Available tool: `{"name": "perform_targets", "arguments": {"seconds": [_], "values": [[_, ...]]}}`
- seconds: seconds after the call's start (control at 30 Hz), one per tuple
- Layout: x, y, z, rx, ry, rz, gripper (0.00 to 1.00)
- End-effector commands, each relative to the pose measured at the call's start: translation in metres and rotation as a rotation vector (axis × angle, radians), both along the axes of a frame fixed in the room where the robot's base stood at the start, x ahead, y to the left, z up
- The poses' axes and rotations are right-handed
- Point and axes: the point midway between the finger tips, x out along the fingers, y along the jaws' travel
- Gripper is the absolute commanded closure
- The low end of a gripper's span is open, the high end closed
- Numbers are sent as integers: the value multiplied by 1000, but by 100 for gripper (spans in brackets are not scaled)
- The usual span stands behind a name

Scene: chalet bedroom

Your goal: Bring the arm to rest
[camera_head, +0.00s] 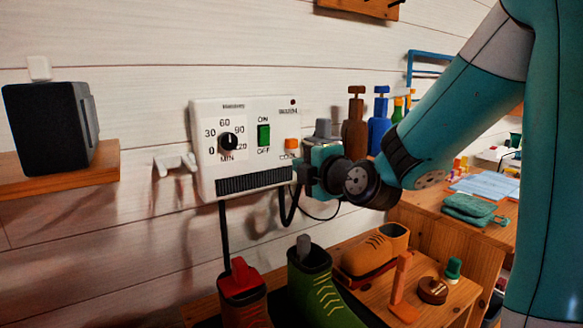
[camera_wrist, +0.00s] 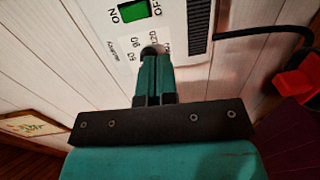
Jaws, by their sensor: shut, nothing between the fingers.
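My gripper (camera_wrist: 154,60) is shut and empty, with its teal fingers pressed together. In the wrist view the fingertips overlap the lower part of the dark dial knob (camera_wrist: 151,49); I cannot tell whether they touch it. In the head view my gripper (camera_head: 301,172) is at the right edge of a white wall-mounted control box (camera_head: 207,172), with my arm reaching in from the upper right. The box has a dial knob (camera_head: 228,142), a green ON/OFF switch (camera_head: 264,135) and an orange button (camera_head: 291,143). The switch also shows in the wrist view (camera_wrist: 134,11).
A dark speaker-like box (camera_head: 48,128) stands on a wooden shelf (camera_head: 70,180) at left. A white hook (camera_head: 176,164) is on the wall. Below are a red boot (camera_head: 243,290), a green boot (camera_head: 318,288) and a tan shoe (camera_head: 375,249). Brown and blue bottle-like items (camera_head: 355,125) stand behind my gripper.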

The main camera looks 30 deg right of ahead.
Motion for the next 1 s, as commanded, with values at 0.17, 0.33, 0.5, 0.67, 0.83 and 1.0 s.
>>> {"name": "perform_targets", "arguments": {"seconds": [0.17,0.33,0.5,0.67,0.83,1.0], "values": [[0,0,0,0,0,0,100],[-3,19,1,84,54,49,100],[-29,88,-4,414,345,181,100],[-91,154,-13,744,793,166,100],[-171,187,-15,932,1230,-77,100],[-230,190,-13,972,1460,-375,100]]}}
